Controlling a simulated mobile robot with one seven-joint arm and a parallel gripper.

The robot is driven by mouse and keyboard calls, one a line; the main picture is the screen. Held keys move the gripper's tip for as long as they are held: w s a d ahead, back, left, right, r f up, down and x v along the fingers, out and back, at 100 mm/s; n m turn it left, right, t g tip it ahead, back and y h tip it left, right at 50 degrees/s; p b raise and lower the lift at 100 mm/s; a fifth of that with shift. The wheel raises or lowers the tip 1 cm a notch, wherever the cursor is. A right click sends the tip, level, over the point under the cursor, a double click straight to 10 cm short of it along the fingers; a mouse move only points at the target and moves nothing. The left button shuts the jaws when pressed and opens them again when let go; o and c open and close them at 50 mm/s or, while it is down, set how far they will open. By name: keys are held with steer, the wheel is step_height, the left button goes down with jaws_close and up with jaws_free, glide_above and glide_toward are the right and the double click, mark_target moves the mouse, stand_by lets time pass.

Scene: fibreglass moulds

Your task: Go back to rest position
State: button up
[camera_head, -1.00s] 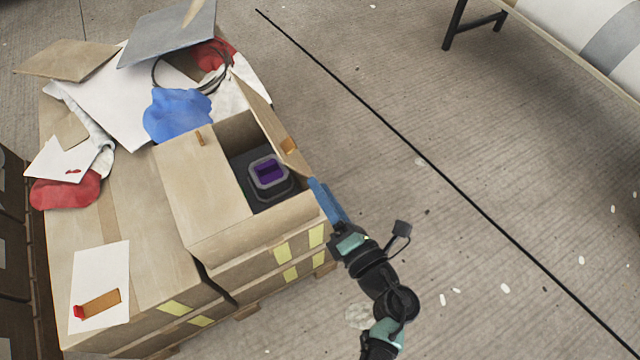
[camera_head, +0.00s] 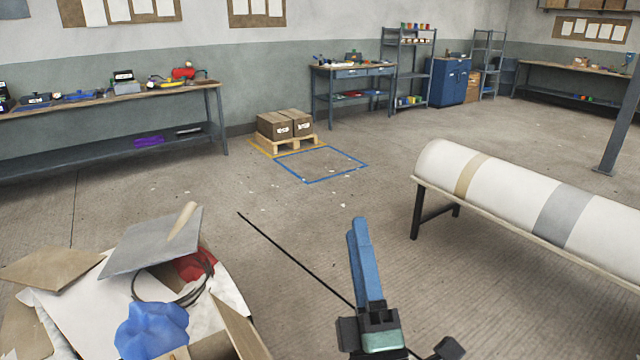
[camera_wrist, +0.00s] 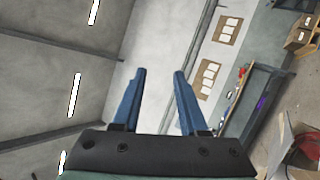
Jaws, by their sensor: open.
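My gripper (camera_head: 358,232) is raised in front of me in the head view, its blue fingers pointing up and away over the open floor. In the wrist view my gripper (camera_wrist: 158,72) shows two blue fingers apart with nothing between them. The wrist camera looks toward the ceiling and the far wall, tilted. My gripper is clear of the heaped cardboard at the lower left.
Scrap lies at the lower left: a grey sheet (camera_head: 150,243), a blue cloth (camera_head: 150,330) and cardboard (camera_head: 50,262). A white cylindrical mould (camera_head: 510,192) lies on a stand at right. A pallet of boxes (camera_head: 284,124) stands beyond.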

steer(key=s+r+m+t+h+p, duration=0.1)
steer(key=s+r+m+h+p, duration=0.15)
steer(key=r+m, duration=0.5)
steer(key=s+d+r+m+h+p, duration=0.15)
steer(key=r+m+h, duration=0.25)
steer(key=r, duration=0.7)
steer(key=s+r+m+t+h+p, duration=0.1)
steer(key=s+r+m+h, duration=0.25)
steer(key=r+m, duration=0.4)
steer(key=s+a+r+y+p, duration=0.2)
steer(key=s+a+r+y, duration=0.3)
steer(key=r, duration=0.5)
steer(key=shift+s+a+r+m+t+y, duration=0.25)
steer(key=shift+s+a+m+t+y, duration=0.2)
steer(key=shift+a, duration=0.25)
steer(key=shift+w, duration=0.15)
